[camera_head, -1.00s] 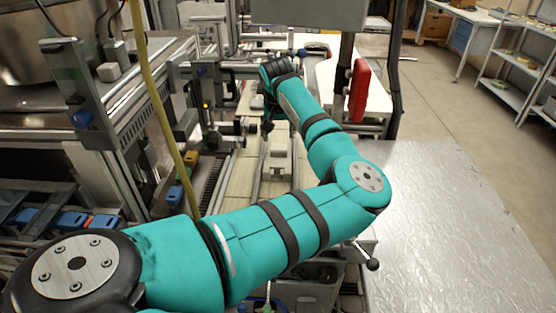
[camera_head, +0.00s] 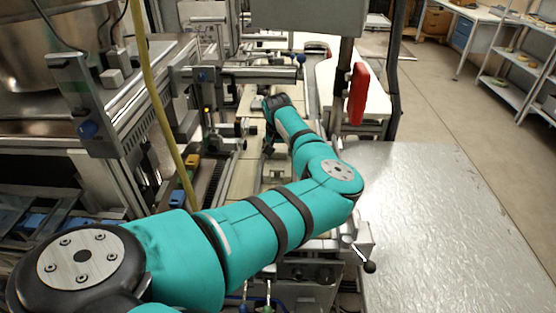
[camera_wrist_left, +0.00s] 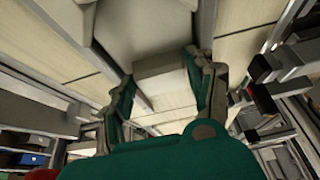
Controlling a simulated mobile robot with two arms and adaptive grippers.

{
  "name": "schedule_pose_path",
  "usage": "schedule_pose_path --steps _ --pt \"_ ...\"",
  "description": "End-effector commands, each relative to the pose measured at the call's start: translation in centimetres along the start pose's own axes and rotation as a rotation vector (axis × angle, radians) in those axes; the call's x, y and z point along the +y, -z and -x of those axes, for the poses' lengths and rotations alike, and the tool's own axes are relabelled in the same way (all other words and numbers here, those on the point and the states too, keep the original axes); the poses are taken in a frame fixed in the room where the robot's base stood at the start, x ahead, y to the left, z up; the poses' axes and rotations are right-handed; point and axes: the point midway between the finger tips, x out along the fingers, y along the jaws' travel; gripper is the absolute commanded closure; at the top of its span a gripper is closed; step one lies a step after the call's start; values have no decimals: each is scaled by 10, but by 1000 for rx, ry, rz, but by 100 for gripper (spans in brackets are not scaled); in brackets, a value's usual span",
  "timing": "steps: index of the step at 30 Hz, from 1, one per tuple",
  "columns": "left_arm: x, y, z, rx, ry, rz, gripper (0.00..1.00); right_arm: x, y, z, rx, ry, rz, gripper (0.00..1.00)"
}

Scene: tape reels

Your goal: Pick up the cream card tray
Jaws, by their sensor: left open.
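A pale cream, box-shaped piece (camera_wrist_left: 163,72), which I take for the card tray, shows between the fingers in the left wrist view. My left gripper (camera_wrist_left: 166,88) is open, with one finger on each side of this piece. I cannot tell whether either finger touches it. In the head view my left gripper (camera_head: 268,141) points down over the pale conveyor bed, partly hidden by my teal arm. The tray cannot be made out there. My right gripper is in neither view.
A larger pale angular piece (camera_wrist_left: 143,22) lies beyond the cream piece. Metal rails and machine frames flank the pale bed (camera_head: 243,180). A red part (camera_head: 358,94) stands on the right. A bare metal tabletop (camera_head: 430,220) offers free room at the right.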

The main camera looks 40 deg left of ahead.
Motion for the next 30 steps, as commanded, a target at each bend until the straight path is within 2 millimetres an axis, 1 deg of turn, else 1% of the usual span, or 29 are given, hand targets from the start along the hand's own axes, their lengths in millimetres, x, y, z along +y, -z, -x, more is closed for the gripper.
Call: schedule_pose_path --steps 1,2,10,17,20,23,30 --pt "0 0 0 0 0 0 47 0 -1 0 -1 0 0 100" --pt "0 0 0 0 0 0 51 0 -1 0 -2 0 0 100" --pt "0 0 0 0 0 -1 86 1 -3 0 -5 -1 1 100" --pt "0 0 1 0 0 -1 86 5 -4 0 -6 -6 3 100" --pt "0 4 8 3 1 0 86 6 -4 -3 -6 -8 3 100" --pt "0 10 22 4 1 -1 86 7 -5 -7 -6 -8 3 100" --pt "0 28 66 3 1 0 86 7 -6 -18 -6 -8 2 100"
